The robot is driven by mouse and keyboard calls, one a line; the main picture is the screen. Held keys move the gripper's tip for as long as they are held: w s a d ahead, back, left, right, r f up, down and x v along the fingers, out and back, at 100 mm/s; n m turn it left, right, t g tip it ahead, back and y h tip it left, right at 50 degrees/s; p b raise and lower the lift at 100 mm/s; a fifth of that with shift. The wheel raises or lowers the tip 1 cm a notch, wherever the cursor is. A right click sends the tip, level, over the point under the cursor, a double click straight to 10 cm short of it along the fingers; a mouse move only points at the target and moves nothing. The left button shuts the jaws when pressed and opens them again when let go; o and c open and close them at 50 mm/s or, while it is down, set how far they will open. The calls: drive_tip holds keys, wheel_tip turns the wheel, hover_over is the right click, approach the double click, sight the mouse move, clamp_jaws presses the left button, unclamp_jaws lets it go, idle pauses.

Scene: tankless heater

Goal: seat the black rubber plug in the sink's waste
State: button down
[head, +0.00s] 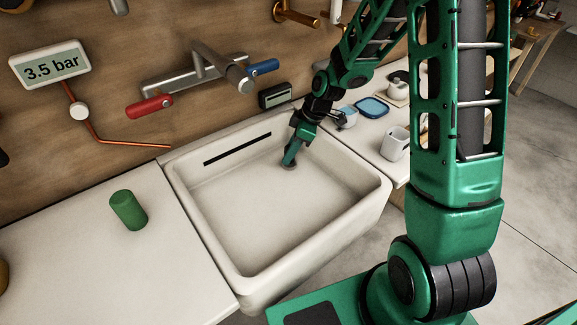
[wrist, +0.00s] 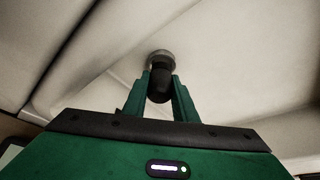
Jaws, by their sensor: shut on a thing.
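The black rubber plug (wrist: 160,84) is between the two green fingers of my gripper (wrist: 160,98) in the wrist view. My gripper is shut on it. Just beyond the plug, the grey metal ring of the waste (wrist: 158,56) shows, partly hidden by the plug. In the head view my gripper (head: 290,158) reaches down into the white sink (head: 258,210), near its back right, with its tips at the waste (head: 288,167). The plug is too small and covered to make out there. I cannot tell whether it touches the waste or sits in it.
A tap (head: 205,70) with red and blue handles is on the wall above the sink. A white mug (head: 394,144) and a blue dish (head: 371,107) are on the right counter. The sink's front and left floor is clear.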

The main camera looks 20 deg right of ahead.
drive_tip(key=shift+f, duration=0.65)
idle(0.7)
drive_tip(key=c, duration=1.4)
unclamp_jaws()
drive_tip(key=shift+o, duration=0.2)
drive_tip(key=shift+w+d, duration=0.1)
drive_tip(key=v, duration=1)
drive_tip(key=shift+r, duration=0.35)
